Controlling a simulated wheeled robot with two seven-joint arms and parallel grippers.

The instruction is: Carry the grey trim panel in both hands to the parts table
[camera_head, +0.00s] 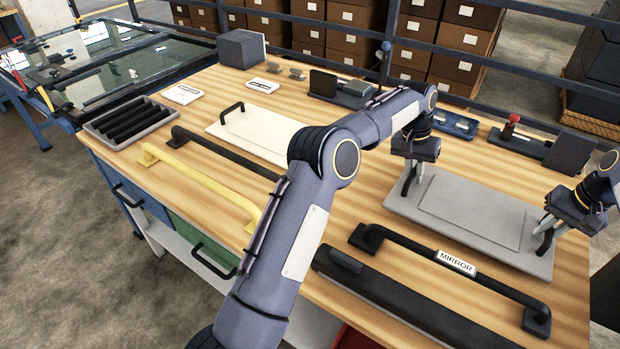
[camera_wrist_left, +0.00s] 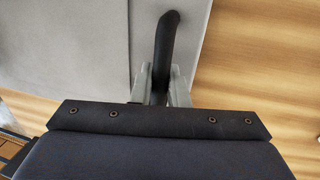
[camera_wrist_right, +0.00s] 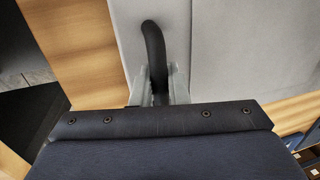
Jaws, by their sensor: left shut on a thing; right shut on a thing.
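The grey trim panel (camera_head: 470,215) lies flat at the right part of the wooden parts table (camera_head: 375,215), on or just above its top; I cannot tell which. My left gripper (camera_head: 413,185) is shut on the dark handle at the panel's left end, and the handle (camera_wrist_left: 165,45) shows between its fingers in the left wrist view. My right gripper (camera_head: 547,240) is shut on the handle at the right end. This handle (camera_wrist_right: 154,45) shows between the fingers in the right wrist view. In the head view the jaws mostly hide both handles.
In front of the panel lie a black bar labelled MIRROR (camera_head: 455,262) and a long dark strip (camera_head: 400,300). A red-knobbed fixture (camera_head: 511,128) stands behind.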

